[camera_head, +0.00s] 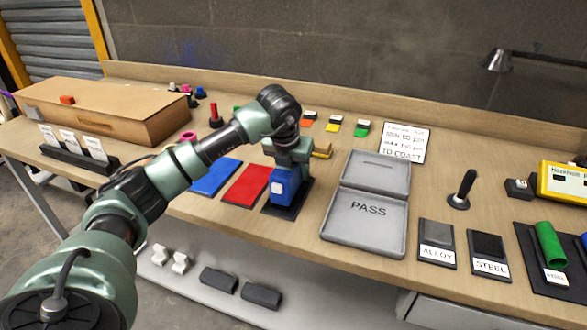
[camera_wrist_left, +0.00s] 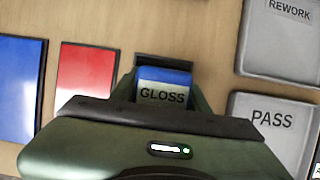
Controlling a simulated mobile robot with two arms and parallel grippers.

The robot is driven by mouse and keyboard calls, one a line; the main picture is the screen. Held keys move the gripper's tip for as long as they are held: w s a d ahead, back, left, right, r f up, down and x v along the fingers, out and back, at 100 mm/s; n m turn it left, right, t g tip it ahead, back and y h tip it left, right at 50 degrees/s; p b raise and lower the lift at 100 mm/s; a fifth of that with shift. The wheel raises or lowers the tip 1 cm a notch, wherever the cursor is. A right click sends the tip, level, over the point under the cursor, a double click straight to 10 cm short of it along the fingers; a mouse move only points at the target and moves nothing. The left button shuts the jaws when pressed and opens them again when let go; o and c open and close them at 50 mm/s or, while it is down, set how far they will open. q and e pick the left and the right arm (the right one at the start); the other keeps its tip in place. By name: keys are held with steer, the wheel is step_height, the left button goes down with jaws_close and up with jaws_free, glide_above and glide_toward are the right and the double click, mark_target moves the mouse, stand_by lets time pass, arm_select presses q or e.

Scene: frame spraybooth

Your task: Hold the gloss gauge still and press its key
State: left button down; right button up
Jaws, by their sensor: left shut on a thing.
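The gloss gauge is a blue block (camera_head: 283,190) standing on a dark pad (camera_head: 291,209) on the bench. It has a small pale patch on its near side; I cannot tell whether that is the key. In the left wrist view the gauge (camera_wrist_left: 163,77) shows its blue top edge and a GLOSS label. My left gripper (camera_head: 289,164) is over the gauge from above and shut on it, with a finger at each side. The gripper body hides the gauge's lower part in the wrist view. My right gripper is not in view.
Red (camera_head: 247,184) and blue (camera_head: 215,177) panels lie left of the gauge. A grey PASS tray (camera_head: 363,239) is close on its right, with ALLOY (camera_head: 436,237) and STEEL (camera_head: 488,246) blocks beyond.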

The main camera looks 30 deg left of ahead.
arm_select(q)
steer(key=shift+f, duration=0.55)
